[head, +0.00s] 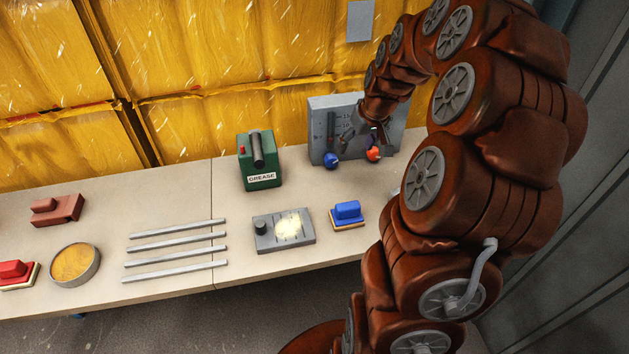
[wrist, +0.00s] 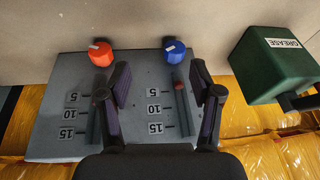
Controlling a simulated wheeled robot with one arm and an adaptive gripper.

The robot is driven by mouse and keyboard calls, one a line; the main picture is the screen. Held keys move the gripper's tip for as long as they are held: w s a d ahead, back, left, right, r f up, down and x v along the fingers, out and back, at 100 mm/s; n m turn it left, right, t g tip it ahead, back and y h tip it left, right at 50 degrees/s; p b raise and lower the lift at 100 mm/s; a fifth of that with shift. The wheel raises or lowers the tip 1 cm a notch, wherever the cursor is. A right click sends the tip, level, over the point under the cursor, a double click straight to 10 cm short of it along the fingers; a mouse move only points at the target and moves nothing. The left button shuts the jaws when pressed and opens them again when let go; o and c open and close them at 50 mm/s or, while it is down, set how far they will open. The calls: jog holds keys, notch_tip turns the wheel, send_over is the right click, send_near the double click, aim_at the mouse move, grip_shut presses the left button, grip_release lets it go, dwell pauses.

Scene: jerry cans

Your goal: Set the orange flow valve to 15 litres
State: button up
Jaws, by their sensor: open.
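The grey valve panel (head: 318,120) stands at the back of the bench. It carries an orange knob (head: 373,154) at right and a blue knob (head: 331,160) at left. In the wrist view the panel (wrist: 50,140) is upside down: the orange knob (wrist: 100,52) is at left, the blue knob (wrist: 174,50) at right. Each has a tube beside marks 5, 10 and 15.
A green grease box (head: 260,165) stands left of the panel. In front are a grey device with a lit dial (head: 268,240) and a blue block (head: 347,212). Several metal rods (head: 175,247) lie further left. A yellow covered wall (head: 220,60) is behind the bench.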

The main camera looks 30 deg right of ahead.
jog(key=s+a+r+n+g, duration=0.1)
jog(key=s+a, duration=0.3)
jog(key=a, duration=0.5)
jog(key=s+a+r+n+g, duration=0.1)
jog(key=s+a, duration=0.3)
jog(key=a, duration=0.4)
jog(key=shift+s+a+r+g+y+p, duration=0.3)
jog(key=shift+a+r+y+p, duration=0.1)
jog(key=shift+r, duration=0.5)
jog(key=m+t+h+b, duration=0.1)
jog(key=m+t+b, duration=0.2)
jog(key=b, duration=0.9)
send_near(376, 155)
jog(key=f, duration=0.2)
jog(key=x, duration=0.7)
jog(key=shift+w+p, duration=0.3)
jog(key=shift+w, duration=0.1)
